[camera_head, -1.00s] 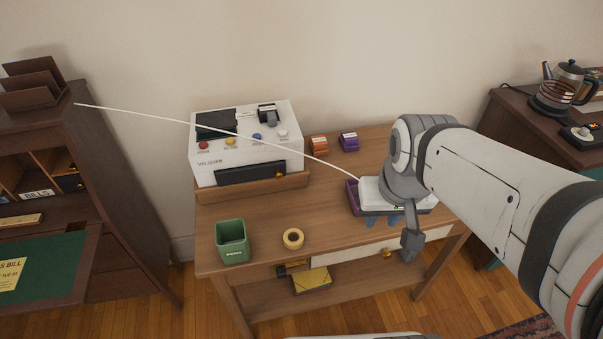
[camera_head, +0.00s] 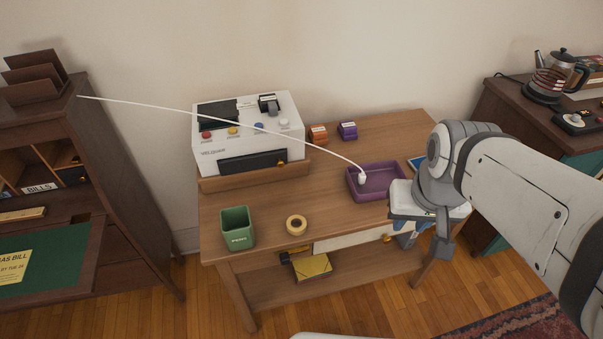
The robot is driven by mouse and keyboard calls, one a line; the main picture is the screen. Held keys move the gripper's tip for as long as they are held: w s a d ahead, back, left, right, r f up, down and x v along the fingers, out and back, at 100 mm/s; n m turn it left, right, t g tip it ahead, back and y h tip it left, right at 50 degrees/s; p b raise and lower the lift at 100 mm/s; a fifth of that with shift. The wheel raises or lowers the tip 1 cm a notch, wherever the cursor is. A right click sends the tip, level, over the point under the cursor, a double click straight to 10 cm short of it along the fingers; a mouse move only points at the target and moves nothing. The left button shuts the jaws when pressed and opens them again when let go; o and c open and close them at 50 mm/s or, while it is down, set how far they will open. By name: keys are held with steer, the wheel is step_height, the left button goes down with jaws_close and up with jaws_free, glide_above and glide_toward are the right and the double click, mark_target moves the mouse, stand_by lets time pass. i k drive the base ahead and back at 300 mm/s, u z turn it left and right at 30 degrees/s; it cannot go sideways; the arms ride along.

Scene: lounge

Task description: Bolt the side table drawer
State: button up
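The wooden side table (camera_head: 330,214) stands in the middle against the wall. Its drawer has a pale front (camera_head: 345,241) with a brass knob (camera_head: 387,238) and looks shut. No bolt can be clearly made out; a small dark and brass piece (camera_head: 285,258) shows under the tabletop left of the drawer front. My gripper (camera_head: 408,225) is at the table's right front, above and right of the knob. Its fingers are mostly hidden behind my wrist, so whether it is open or holds anything does not show.
A purple tray (camera_head: 375,196) with a white cable's end (camera_head: 362,179) in it lies left of my wrist. A white machine (camera_head: 250,135), green cup (camera_head: 237,228) and tape roll (camera_head: 296,225) stand on the tabletop. A yellow box (camera_head: 312,267) sits on the lower shelf.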

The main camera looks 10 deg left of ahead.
mark_target(285, 259)
steer(key=z, duration=0.05)
steer(key=k, duration=0.95)
steer(key=u, duration=0.65)
steer(key=i, duration=1)
steer(key=u, duration=0.05)
steer(key=k, duration=1.2)
steer(key=u, duration=0.3)
steer(key=i, duration=0.55)
steer(key=u, duration=0.25)
